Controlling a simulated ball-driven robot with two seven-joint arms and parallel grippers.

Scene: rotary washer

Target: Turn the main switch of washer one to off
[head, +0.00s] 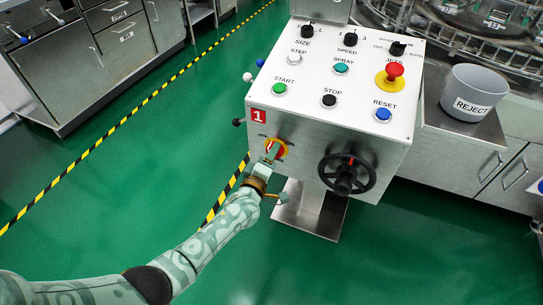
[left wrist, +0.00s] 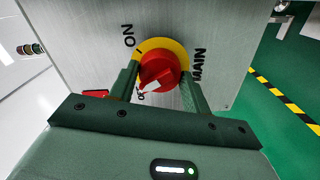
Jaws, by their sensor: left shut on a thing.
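The main switch (head: 281,151) is a red knob on a yellow round plate, low on the left of the front face of washer one's control box (head: 238,139), under the red "1" label (head: 259,116). My left gripper (head: 272,153) reaches up to it and partly covers it. In the left wrist view the red knob (left wrist: 160,70) sits between the two fingers of my left gripper (left wrist: 162,80), which is shut on it. "ON" shows at upper left and "MAIN" at right. A white mark on the knob's lower part lies beside a partly hidden label, apparently "OFF". My right gripper is not in view.
A black handwheel (head: 347,174) sticks out right of the switch. Buttons, knobs and a red emergency stop (head: 395,69) are on the sloped white top. A grey reject bin (head: 472,93) stands at right. Green floor is clear at left.

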